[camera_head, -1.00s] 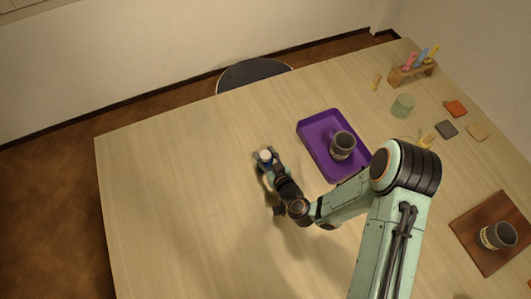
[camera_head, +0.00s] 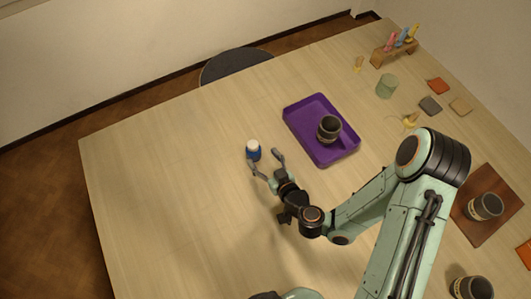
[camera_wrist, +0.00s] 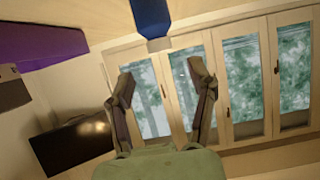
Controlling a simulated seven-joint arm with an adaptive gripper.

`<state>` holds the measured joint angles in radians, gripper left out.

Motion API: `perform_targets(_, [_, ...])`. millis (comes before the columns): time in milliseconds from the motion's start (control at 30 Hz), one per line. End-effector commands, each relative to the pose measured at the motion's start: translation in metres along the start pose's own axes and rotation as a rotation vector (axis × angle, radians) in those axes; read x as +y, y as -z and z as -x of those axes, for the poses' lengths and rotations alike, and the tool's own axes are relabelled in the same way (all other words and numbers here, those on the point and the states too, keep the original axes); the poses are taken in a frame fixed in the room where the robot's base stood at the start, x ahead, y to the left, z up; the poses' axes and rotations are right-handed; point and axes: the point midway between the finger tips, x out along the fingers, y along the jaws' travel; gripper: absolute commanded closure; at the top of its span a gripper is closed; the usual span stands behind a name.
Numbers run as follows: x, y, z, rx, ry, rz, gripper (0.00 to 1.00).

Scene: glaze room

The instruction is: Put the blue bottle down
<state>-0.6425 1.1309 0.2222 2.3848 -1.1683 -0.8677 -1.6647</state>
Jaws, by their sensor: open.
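The blue bottle (camera_head: 253,153) with a white cap stands upright on the wooden table, left of the purple tray. My gripper (camera_head: 264,161) is open and empty, its two fingers spread apart just in front of the bottle. In the wrist view the blue bottle (camera_wrist: 151,17) shows at the top edge, partly cut off, beyond the open fingertips of my gripper (camera_wrist: 160,80). There is a gap between the bottle and the fingers there.
A purple tray (camera_head: 301,138) holds a dark cup (camera_head: 329,128), right of the bottle. Other cups stand at the right, one on a brown board (camera_head: 485,232). A green cup (camera_head: 386,86), coloured tiles and a tool rack (camera_head: 394,53) are at the back right. The table's left side is clear.

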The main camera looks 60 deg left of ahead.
Motion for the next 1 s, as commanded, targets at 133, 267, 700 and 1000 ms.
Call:
perform_targets(133, [0.000,0.001,0.009,0.001,-0.001,-0.001,0.44])
perform_targets(267, [0.000,0.001,0.010,0.002,0.000,0.002,0.44])
perform_targets(700, [0.043,0.043,0.088,-0.195,0.152,-0.012,0.44])
perform_targets(1000, [0.079,0.021,0.287,-0.801,-0.288,-0.588,0.44])
